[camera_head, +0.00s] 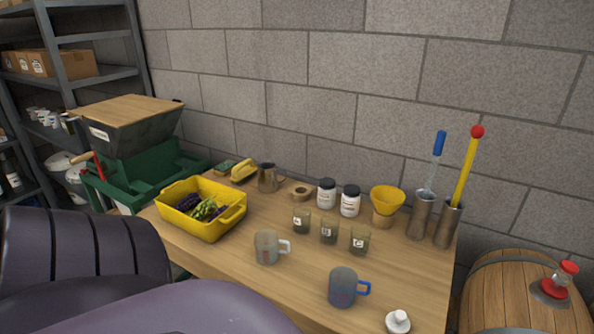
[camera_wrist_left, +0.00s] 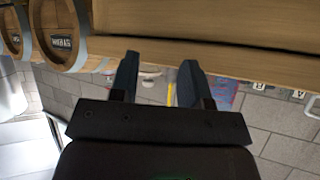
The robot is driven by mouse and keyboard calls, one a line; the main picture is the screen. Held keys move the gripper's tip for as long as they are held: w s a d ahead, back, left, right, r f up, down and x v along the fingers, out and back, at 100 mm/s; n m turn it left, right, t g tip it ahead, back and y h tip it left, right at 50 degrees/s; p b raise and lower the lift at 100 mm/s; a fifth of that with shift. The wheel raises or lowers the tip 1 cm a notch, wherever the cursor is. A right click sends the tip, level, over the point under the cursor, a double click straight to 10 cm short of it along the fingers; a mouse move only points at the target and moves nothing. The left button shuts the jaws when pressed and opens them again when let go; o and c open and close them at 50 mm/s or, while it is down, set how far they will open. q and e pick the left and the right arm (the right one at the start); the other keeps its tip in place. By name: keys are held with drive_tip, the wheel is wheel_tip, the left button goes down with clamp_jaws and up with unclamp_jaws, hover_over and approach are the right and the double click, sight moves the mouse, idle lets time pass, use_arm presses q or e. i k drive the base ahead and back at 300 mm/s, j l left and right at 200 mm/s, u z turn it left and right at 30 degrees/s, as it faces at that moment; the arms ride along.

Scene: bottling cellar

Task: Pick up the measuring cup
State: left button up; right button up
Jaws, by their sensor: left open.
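Two measuring cups stand upright on the wooden table in the head view. One is a clear grey cup with a white handle (camera_head: 267,247), near the table's middle. The other is a blue-grey cup with a blue handle (camera_head: 343,288), nearer the front, with reddish marks on its side. Both handles point right. My left gripper (camera_wrist_left: 157,78) shows only in the left wrist view; its two dark fingers are apart with nothing between them. It is not at either cup in the head view. My right gripper is not in view.
A yellow crate (camera_head: 228,222) with grapes stands left of the cups. Labelled glasses (camera_head: 329,232), a yellow funnel (camera_head: 387,199) and metal cylinders (camera_head: 420,217) stand behind. A white stopper (camera_head: 398,321) lies at the front right. A barrel (camera_head: 515,295) stands right of the table (camera_head: 300,284).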

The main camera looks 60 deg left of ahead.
sight(343, 281)
drive_tip(key=u, duration=1.35)
drive_tip(key=z, duration=1.6)
drive_tip(key=u, duration=1.65)
